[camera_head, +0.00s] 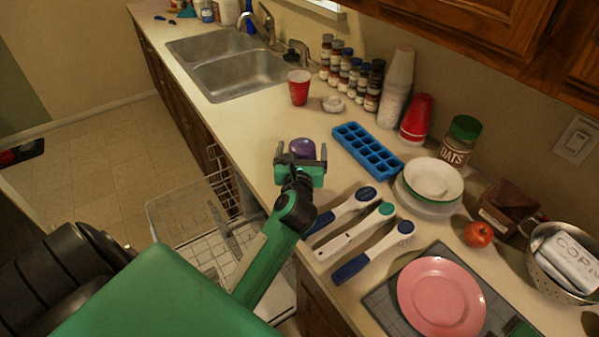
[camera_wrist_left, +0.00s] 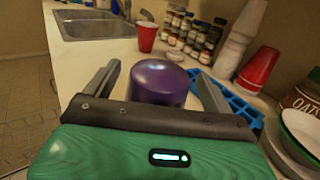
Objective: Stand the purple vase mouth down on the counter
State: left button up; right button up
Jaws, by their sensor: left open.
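The purple vase (camera_head: 302,147) is on the counter near its front edge, left of the blue ice tray. In the left wrist view the vase (camera_wrist_left: 159,82) shows a smooth, rounded purple end facing up, with no opening visible; its lower part is hidden behind my gripper. My left gripper (camera_head: 301,153) is open at the vase. In the left wrist view its fingers (camera_wrist_left: 159,72) stand apart on either side of the vase, with a gap visible on each side. My right gripper is not in view.
A blue ice tray (camera_head: 367,150) lies just right of the vase. Three long-handled utensils (camera_head: 358,228) lie nearer me. A red cup (camera_head: 299,87) and spice jars (camera_head: 348,72) stand behind, by the sink (camera_head: 238,75). An open dishwasher rack (camera_head: 190,208) is below the counter's front edge.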

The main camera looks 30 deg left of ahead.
pick_arm(q)
jog(key=b+v, duration=0.2)
jog(key=v, duration=0.9)
jog(key=shift+b, duration=0.3)
